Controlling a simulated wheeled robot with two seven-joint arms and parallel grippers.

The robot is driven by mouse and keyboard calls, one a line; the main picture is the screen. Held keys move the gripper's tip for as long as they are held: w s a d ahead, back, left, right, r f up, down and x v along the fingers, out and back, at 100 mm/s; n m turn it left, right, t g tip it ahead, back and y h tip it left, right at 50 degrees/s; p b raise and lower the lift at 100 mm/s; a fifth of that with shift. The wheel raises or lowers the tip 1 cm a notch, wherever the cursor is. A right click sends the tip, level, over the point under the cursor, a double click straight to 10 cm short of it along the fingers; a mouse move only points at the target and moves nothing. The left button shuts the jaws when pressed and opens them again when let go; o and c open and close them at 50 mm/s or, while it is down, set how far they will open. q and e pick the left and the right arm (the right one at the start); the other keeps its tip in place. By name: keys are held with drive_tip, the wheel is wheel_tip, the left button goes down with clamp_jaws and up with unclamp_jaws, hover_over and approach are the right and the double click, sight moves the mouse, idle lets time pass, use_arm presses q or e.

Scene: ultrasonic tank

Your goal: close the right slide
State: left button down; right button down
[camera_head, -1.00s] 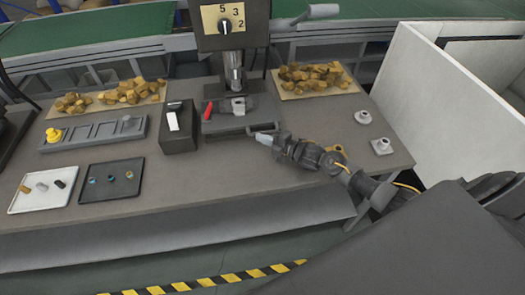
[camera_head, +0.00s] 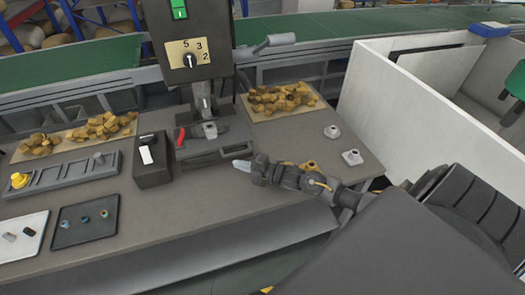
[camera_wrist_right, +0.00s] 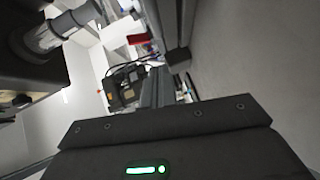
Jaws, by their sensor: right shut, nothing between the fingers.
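The machine base (camera_head: 210,132) stands at the back of the table, with a red lever (camera_head: 180,137) on it. A dark slide with a bar-like front (camera_head: 222,153) sticks out low at its front right; I cannot tell how far it is out. My right gripper (camera_head: 241,165) is shut and empty, just in front of the right end of that bar, pointing left. A small gap seems to lie between them. The red lever also seems to show in the right wrist view (camera_wrist_right: 137,39); the fingertips are hard to make out there. My left gripper is not in view.
A black switch box (camera_head: 152,160) stands left of the base. A panel with a yellow knob (camera_head: 19,180) and a black tray (camera_head: 85,222) lie further left. Yellow chunks (camera_head: 280,98) lie on a board behind. Two small fittings (camera_head: 351,157) sit at the right.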

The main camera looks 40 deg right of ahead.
drive_tip(key=f+b+v, duration=0.1)
drive_tip(key=b+v, duration=0.1)
drive_tip(key=v, duration=0.6)
drive_tip(key=shift+s+d+r, duration=0.25)
drive_tip(key=shift+s+r, duration=0.1)
drive_tip(key=shift+s, duration=0.1)
